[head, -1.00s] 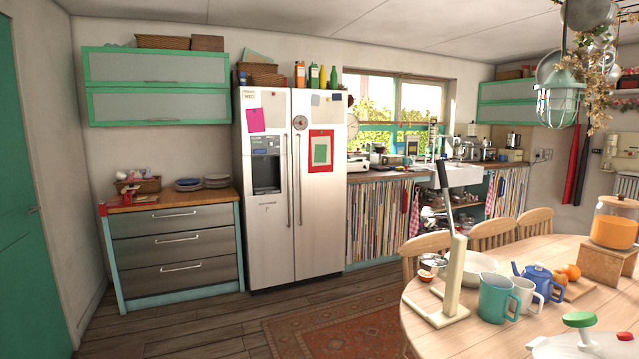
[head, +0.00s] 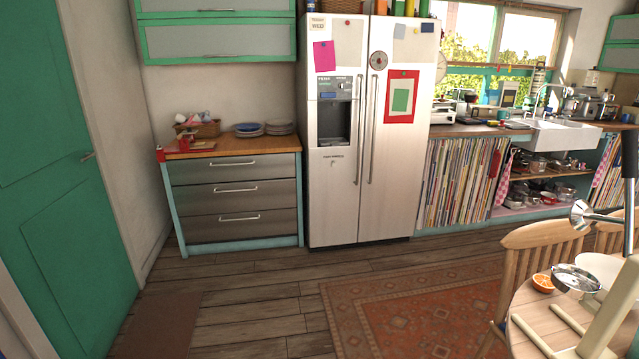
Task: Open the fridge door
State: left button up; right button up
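The fridge (head: 335,190) is a tall, white-silver two-door unit standing against the back wall, a little right of the middle in the head view. Both of its doors are shut. Two long vertical handles run side by side near the centre seam, the left handle (head: 360,130) and the right handle (head: 373,130). The left door has a dark water dispenser (head: 333,122) and a pink note. The right door has a red-framed paper (head: 401,97) and a round dial.
A drawer cabinet (head: 235,190) stands left of the fridge, with a green door (head: 60,170) at far left. A patterned rug (head: 420,310) lies on the wooden floor before the fridge. A chair (head: 535,265) and round table (head: 530,300) stand at right.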

aim_at(399, 90)
jog(key=z, duration=0.1)
jog(key=i, duration=2.4)
jog(key=z, duration=0.95)
jog(key=i, duration=1.6)
jog(key=z, duration=0.55)
